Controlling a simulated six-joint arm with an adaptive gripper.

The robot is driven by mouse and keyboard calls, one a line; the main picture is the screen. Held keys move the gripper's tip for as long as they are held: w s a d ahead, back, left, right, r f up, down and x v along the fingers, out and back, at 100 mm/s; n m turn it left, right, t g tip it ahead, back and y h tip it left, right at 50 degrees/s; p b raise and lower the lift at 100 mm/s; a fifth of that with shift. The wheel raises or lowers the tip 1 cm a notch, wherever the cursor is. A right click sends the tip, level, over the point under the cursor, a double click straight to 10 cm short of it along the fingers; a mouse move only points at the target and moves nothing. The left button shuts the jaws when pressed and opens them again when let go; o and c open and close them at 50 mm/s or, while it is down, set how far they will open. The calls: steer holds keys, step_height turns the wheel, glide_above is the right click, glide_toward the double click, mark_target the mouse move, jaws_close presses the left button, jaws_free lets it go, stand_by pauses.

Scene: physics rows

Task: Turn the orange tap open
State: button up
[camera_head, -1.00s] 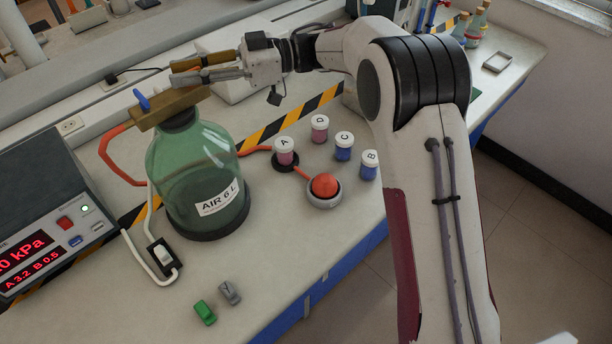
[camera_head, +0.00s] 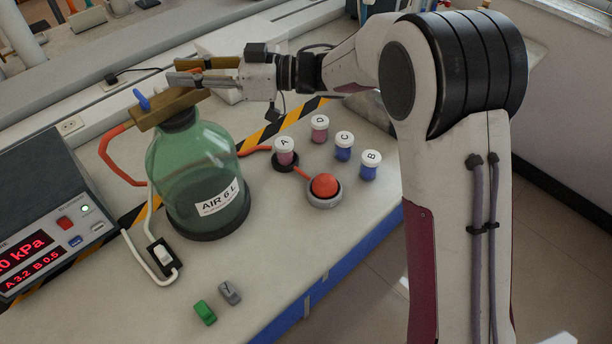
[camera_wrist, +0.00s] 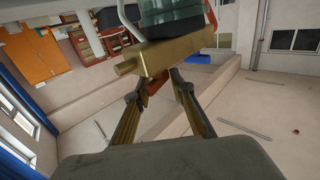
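The orange tap (camera_wrist: 156,84) shows in the wrist view as a small orange-red piece by the brass block (camera_wrist: 170,52), between my fingertips. A blue tap (camera_head: 141,99) stands at the block's left end.
A red button (camera_head: 324,186) and several lidded jars, including jar A (camera_head: 285,152), stand right of the bottle. A display box (camera_head: 45,235) is at the left. A switch (camera_head: 163,256) and two small blocks, green (camera_head: 204,312) and grey (camera_head: 230,292), lie in front.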

steer(key=shift+m+t, duration=0.4)
steer(key=shift+t, duration=0.2)
steer(key=shift+m+t+h, duration=0.3)
steer(key=shift+m+t, duration=0.8)
steer(key=shift+t, duration=0.6)
steer(key=shift+m+t+h, duration=0.3)
steer(key=shift+m+t, duration=0.2)
steer(key=shift+t, duration=0.2)
steer(key=shift+m+t+h, duration=1)
steer(key=shift+m+t, duration=0.2)
steer(key=shift+t, duration=0.4)
steer(key=shift+m+t+h, duration=1)
steer(key=shift+m+t, duration=0.2)
steer(key=shift+t, duration=0.4)
steer(key=v, duration=0.8)
steer(key=d+f+g+h, duration=0.3)
steer(key=f+h, duration=0.1)
steer(key=f, duration=0.6)
steer(key=s+d+f+m+g+h, duration=0.1)
steer(key=s+d+f+h, duration=0.1)
steer(key=d, duration=0.4)
steer(key=s+d+f+m+g+h, duration=0.1)
steer(key=s+d+f+g+h, duration=0.1)
steer(key=d, duration=0.5)
steer(key=shift+s+d+f+m+h, duration=0.15)
steer(key=shift+s+f+m+h, duration=0.25)
steer(key=shift+s+f+h, duration=0.5)
steer(key=shift+s+r, duration=0.15)
steer(key=shift+r, duration=0.1)
